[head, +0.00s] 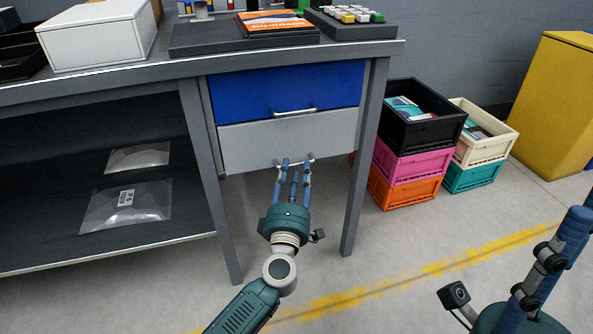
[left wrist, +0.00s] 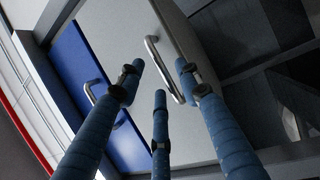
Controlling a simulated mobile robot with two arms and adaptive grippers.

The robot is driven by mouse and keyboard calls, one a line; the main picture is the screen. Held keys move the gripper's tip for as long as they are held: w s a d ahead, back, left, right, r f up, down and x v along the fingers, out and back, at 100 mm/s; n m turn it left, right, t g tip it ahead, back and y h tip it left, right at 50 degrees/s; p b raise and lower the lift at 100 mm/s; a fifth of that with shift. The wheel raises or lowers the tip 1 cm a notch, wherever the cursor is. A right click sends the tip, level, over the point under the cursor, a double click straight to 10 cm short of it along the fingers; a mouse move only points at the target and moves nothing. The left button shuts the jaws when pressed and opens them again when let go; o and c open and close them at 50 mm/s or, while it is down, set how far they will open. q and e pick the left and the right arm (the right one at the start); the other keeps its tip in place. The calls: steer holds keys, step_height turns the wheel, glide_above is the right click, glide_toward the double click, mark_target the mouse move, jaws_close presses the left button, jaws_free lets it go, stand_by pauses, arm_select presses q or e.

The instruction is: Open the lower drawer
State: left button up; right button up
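The lower drawer (head: 245,145) has a plain grey front under the blue upper drawer (head: 240,95); it looks shut, about flush with it. Its bar handle (head: 311,158) is partly hidden by my left fingers. My left gripper (head: 294,164) is at this handle, its fingers pointing at the drawer front. In the left wrist view the grey front (left wrist: 115,35) and handle (left wrist: 152,48) show, with the three fingers spread around the bar and gaps between them. Contact cannot be told. My right gripper (head: 575,222) is at the lower right edge, cut off, far from the drawer.
The workbench (head: 120,75) holds a white box (head: 98,35) and a dark tray with colored blocks. Its legs flank the drawers. A lower shelf with plastic bags (head: 125,205) is at left. Stacked crates (head: 405,165) and a yellow bin (head: 555,105) stand right. Floor in front is clear.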

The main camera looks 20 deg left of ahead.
arm_select(q)
steer(key=shift+x, duration=1.1)
jaws_close()
steer(key=shift+s+f, duration=0.1)
steer(key=shift+s, duration=0.05)
